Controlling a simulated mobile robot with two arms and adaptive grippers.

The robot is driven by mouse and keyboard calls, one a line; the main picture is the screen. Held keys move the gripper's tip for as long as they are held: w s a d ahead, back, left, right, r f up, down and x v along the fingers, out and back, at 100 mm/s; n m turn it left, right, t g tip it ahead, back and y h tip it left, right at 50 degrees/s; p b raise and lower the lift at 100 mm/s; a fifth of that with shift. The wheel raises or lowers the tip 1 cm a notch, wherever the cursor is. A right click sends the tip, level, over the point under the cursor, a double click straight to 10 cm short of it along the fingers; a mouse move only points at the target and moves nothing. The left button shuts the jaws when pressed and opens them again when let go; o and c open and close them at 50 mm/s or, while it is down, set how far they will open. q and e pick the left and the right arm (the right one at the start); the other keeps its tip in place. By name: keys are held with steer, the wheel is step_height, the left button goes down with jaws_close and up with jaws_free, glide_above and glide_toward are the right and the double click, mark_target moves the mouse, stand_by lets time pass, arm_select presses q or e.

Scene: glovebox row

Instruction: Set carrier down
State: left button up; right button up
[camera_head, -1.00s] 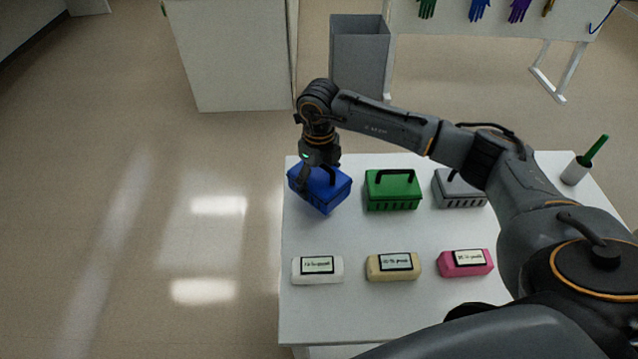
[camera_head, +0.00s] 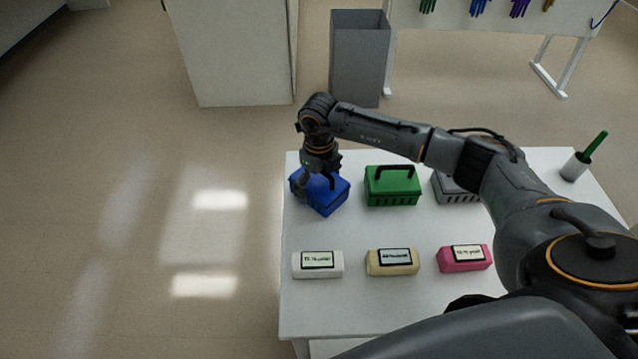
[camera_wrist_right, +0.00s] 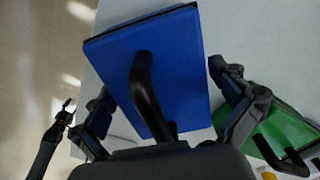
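The blue carrier (camera_head: 325,201) with a dark handle is at the back left corner of the white table (camera_head: 375,312), turned at an angle to the others. It seems to rest on the tabletop. My right gripper (camera_head: 319,184) is right above it, fingers pointing down. In the right wrist view the blue carrier (camera_wrist_right: 185,60) and its black handle (camera_wrist_right: 146,90) lie between my spread right fingers (camera_wrist_right: 170,112); neither finger appears closed on the handle. My left gripper (camera_wrist_right: 67,107) shows small at the left of that view, its tips apart. It is outside the head view.
A green carrier (camera_head: 393,190) and a grey carrier (camera_head: 452,190), partly behind my arm, stand to the right. White (camera_head: 318,271), cream (camera_head: 392,269) and pink (camera_head: 464,264) labelled blocks line the front. A cup with a green-handled tool (camera_head: 573,168) stands far right. Mid-table is clear.

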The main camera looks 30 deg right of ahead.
steer(key=shift+r+p, duration=0.3)
steer(key=shift+r+b, duration=0.35)
step_height(320, 180, up, 11)
steer(key=shift+b, duration=1)
